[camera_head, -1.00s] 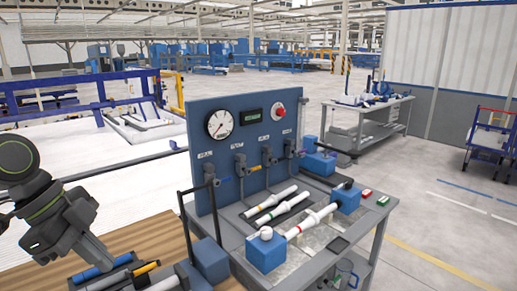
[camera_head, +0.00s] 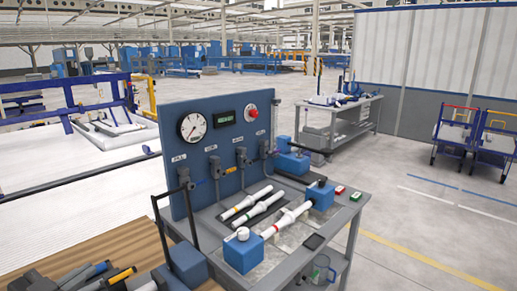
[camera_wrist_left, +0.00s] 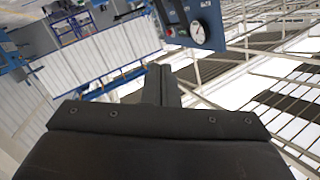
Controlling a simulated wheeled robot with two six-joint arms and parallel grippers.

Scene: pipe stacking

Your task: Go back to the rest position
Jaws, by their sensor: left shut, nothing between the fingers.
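My left gripper (camera_wrist_left: 160,72) shows in the left wrist view with its dark fingers together and nothing between them. It is clear of any pipe there. In the head view my left arm is not clearly seen; a dark shape at the lower left edge cannot be told for sure. My right gripper is not in view. White pipes with coloured bands, one of them a lower pipe (camera_head: 286,221), lie on the grey test bench (camera_head: 330,232). The pipe's ends sit at two blue blocks, a near one (camera_head: 244,256) and a far one (camera_head: 321,195).
A blue panel (camera_head: 224,158) with a round gauge (camera_head: 192,127) and a red button stands at the back of the bench. A wooden table (camera_head: 90,249) at the lower left holds dark, blue and orange parts. Open floor lies right of the bench.

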